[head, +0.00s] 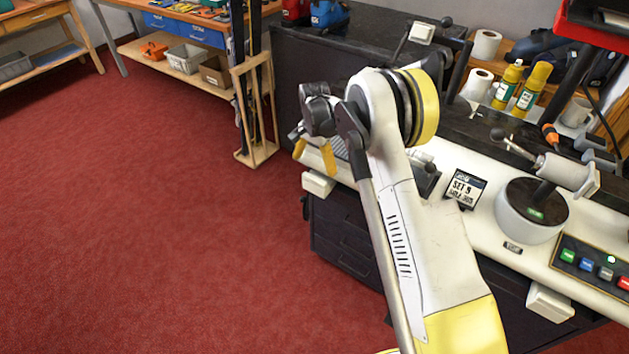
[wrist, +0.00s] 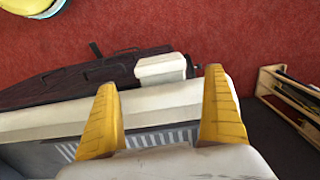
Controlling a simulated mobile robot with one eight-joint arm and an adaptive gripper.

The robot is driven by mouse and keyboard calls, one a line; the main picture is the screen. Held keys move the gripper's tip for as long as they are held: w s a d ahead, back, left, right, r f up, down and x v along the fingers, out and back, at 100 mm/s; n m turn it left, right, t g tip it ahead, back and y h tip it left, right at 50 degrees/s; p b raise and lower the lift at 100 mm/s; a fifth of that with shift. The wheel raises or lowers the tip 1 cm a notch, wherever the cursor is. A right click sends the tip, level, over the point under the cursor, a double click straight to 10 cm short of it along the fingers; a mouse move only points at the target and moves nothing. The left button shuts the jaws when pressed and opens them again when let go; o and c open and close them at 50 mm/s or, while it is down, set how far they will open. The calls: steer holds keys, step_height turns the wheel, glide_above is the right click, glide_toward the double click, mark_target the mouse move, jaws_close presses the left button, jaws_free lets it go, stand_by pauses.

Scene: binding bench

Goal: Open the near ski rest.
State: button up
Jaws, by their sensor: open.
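Two white blocks stick out from the front edge of the bench, the left one (head: 318,183) beyond my gripper and the right one (head: 550,303) near the lower right. They look like the ski rests, but no label confirms this. My gripper (head: 314,157) is open and empty above the bench's left end, pointing down. In the wrist view, the left block (wrist: 160,69) shows past the gap between the yellow fingers (wrist: 160,100), apart from them. The fingers hang over the white bench edge and a striped grey grille (wrist: 150,137).
A wooden rack (head: 258,152) with skis stands left of the bench. Red floor (head: 140,220) is clear in front.

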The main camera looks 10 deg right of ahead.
mark_target(314, 178)
step_height(314, 178, down, 7)
steer(key=shift+r+b, duration=0.1)
steer(key=shift+b, duration=1.1)
steer(key=c, duration=1.3)
steer(key=shift+o, duration=0.2)
steer(key=s+a, duration=1.1)
steer(key=a, duration=0.1)
steer(key=shift+s, duration=0.35)
steer(key=o, duration=1.3)
steer(key=shift+c, duration=0.2)
step_height(314, 178, up, 12)
steer(key=shift+d+r, duration=0.1)
steer(key=shift+r, duration=0.05)
